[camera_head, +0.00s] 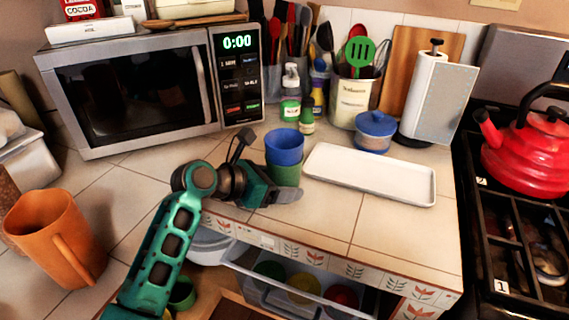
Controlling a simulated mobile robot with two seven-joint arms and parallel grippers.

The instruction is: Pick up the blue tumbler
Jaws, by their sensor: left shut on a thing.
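The blue tumbler (285,145) is upright near the counter's front edge, left of the white tray. A green tumbler (287,173) shows directly below it, and the blue one appears to sit nested in its top. My left gripper (289,195) reaches in from the left at the lower part of this stack. A grey finger lies across the front of the green tumbler's base, and the jaws are shut on the green tumbler. The far finger is hidden. My right gripper is not in view.
An orange mug (52,236) stands at the left. A white tray (372,172), a blue lidded pot (375,131) and a green-labelled bottle (290,98) are close by. A microwave (130,85) stands behind. An open drawer (300,283) with coloured cups is below. The stove is at the right.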

